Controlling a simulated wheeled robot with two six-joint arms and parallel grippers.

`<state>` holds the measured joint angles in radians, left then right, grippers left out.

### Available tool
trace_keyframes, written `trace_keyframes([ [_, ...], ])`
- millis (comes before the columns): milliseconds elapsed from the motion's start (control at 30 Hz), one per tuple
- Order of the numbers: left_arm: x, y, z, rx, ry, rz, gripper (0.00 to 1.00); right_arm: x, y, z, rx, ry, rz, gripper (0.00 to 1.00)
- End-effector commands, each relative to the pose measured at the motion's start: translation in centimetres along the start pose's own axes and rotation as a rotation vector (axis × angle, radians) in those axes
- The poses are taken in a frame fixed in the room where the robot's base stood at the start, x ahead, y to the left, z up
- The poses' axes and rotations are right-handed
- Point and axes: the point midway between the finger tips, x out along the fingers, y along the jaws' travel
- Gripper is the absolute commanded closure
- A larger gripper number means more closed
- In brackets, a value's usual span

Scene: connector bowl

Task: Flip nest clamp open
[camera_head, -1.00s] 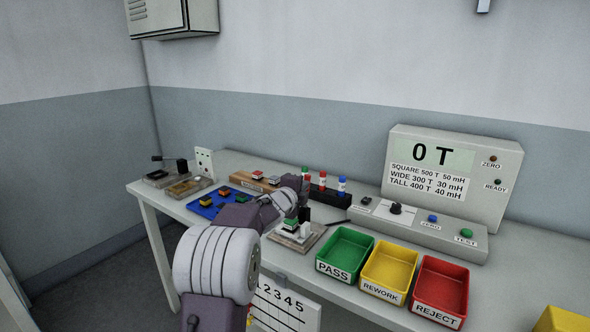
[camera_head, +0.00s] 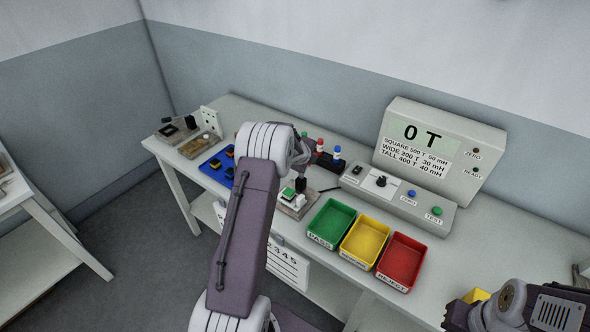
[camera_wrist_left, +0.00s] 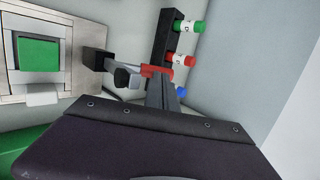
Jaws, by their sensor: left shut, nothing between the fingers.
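The nest is a pale plate (camera_head: 291,207) on the bench with a green block (camera_head: 288,193) in it and a dark upright clamp part (camera_head: 300,185) beside the block. In the left wrist view the nest plate (camera_wrist_left: 84,45) and green block (camera_wrist_left: 38,53) are at upper left. The clamp's dark arm and block (camera_wrist_left: 122,77) lie right of them. My left gripper (camera_wrist_left: 163,86) is shut and empty, close to the right of the clamp; a red piece (camera_wrist_left: 157,71) shows at its tips. I cannot tell whether they touch. In the head view my arm hides its fingers.
Green (camera_head: 331,223), yellow (camera_head: 364,243) and red (camera_head: 400,262) trays stand right of the nest. A black rack (camera_wrist_left: 162,45) with coloured-cap vials is close behind the gripper. A meter box (camera_head: 440,150) stands at the back. My right arm (camera_head: 530,309) is at lower right, its fingers unclear.

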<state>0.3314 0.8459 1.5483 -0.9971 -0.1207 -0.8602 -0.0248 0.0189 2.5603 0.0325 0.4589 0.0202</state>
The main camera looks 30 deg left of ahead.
Motion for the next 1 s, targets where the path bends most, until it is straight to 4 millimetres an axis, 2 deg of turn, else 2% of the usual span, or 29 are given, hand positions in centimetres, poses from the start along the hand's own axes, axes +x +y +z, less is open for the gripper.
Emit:
trace_keyframes([
  [867,0.32,0.23,-0.13,0.0,0.002,-0.004,1.0,0.5,0.01,0.04,0.0,0.0,0.0,1.0],
  [1000,-0.35,-0.61,-0.29,0.0,0.002,-0.006,1.0,-0.29,-0.01,-0.04,0.0,0.0,0.0,1.0],
])
